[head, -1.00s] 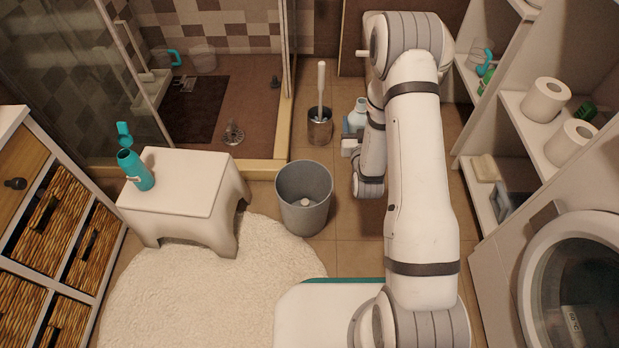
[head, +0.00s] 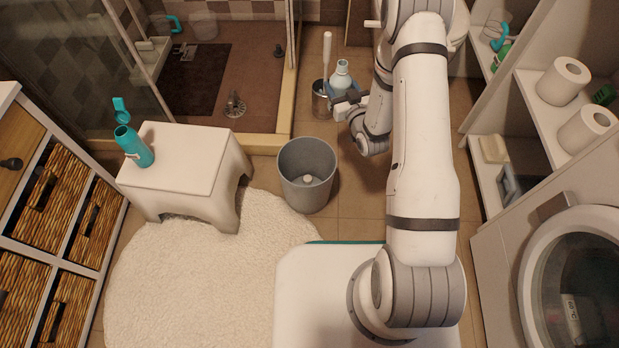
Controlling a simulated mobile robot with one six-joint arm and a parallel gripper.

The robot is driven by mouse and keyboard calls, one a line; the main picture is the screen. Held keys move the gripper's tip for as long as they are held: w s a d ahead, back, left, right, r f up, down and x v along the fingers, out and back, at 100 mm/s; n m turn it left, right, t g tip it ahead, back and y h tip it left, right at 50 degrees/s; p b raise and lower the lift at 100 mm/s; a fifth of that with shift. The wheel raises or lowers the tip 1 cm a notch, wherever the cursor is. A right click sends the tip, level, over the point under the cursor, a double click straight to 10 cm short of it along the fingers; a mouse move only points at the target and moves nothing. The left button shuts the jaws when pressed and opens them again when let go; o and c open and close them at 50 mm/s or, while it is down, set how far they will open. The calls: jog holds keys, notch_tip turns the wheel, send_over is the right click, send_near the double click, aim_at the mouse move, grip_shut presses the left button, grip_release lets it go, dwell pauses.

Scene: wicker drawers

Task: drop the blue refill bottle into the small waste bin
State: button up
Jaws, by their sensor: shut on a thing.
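The pale blue refill bottle (head: 340,76) is in the head view, above and to the right of the bin in the picture. My gripper (head: 346,98) is shut on the bottle, and the fingers are small and partly covered by my own arm. The small grey waste bin (head: 307,190) stands upright on the tiled floor in front of my gripper. A small pale item (head: 308,180) lies inside it.
A toilet brush in a metal holder (head: 321,102) stands close beside the bottle. A white stool (head: 190,165) with an open teal bottle (head: 133,146) is left of the bin. Shelves with paper rolls (head: 563,80) and a washing machine (head: 575,270) are on the right.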

jog(key=s+a+f+n+g+y+p, duration=0.2)
jog(key=s+a+f+n+g+y, duration=0.3)
jog(key=s+a+n+g+y, duration=0.5)
jog(key=s+d+f+n+g+y+b, duration=0.1)
jog(key=s+d+f+n+g+b, duration=0.1)
jog(key=f+n+g, duration=0.4)
notch_tip(320, 180, down, 4)
jog(key=s+g+b, duration=0.1)
jog(key=g+b, duration=0.1)
jog(key=g, duration=0.2)
jog(key=shift+s+d+g, duration=0.2)
jog(key=shift+s+g, duration=0.1)
jog(key=shift+s, duration=0.1)
jog(key=shift+f, duration=0.1)
jog(key=o, duration=1.4)
